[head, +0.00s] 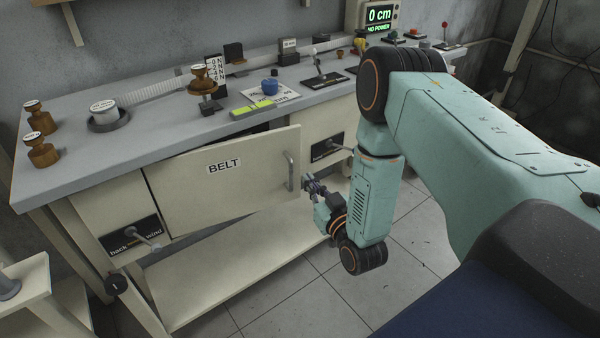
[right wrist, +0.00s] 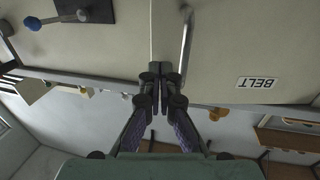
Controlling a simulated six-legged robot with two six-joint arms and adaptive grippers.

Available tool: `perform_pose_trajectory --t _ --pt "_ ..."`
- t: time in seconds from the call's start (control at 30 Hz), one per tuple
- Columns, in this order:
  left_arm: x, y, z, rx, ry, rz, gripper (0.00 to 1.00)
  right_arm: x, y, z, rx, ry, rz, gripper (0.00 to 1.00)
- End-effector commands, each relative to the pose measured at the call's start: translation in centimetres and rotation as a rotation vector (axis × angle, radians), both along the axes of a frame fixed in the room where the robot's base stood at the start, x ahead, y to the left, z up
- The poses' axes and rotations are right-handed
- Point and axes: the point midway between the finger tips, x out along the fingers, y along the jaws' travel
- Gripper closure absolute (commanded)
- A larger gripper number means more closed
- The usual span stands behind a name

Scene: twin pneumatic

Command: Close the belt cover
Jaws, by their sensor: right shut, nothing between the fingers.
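The belt cover (head: 225,180) is a cream panel labelled BELT on the bench front. In the head view it stands ajar, its right side swung out from the bench, with a dark gap along its top. A grey bar handle (head: 289,170) is upright near its right edge. My right gripper (head: 307,184) is shut and empty, just right of the handle at the cover's free edge. In the right wrist view the fingertips (right wrist: 161,70) lie together before the cover (right wrist: 225,45), beside the handle (right wrist: 187,40); whether they touch it I cannot tell. My left gripper is not in view.
A crank on a black plate (head: 135,238) sits left of the cover, another crank plate (head: 327,147) right of it. The grey bench top (head: 130,150) carries weights, a blue object and a display. A lower shelf (head: 240,262) runs below; the tiled floor in front is clear.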

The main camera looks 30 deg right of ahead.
Motion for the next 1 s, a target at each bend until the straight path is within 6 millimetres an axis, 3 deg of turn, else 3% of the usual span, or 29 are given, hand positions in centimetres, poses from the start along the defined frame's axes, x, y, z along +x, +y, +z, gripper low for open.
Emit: perform_pose_trajectory --t 0.1,0.3,0.83,1.0 --pt "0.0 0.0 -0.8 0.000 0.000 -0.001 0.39 2.2 -0.2 -0.1 0.000 -0.004 0.000 1.00" --pt "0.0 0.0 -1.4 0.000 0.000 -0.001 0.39 4.7 -0.4 -0.1 0.000 -0.002 -0.002 1.00" --pt "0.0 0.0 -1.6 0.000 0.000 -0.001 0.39 5.7 -0.5 0.0 0.001 -0.001 0.002 1.00" --pt "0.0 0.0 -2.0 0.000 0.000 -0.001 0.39 7.9 -1.0 -0.1 0.005 -0.007 0.061 1.00"
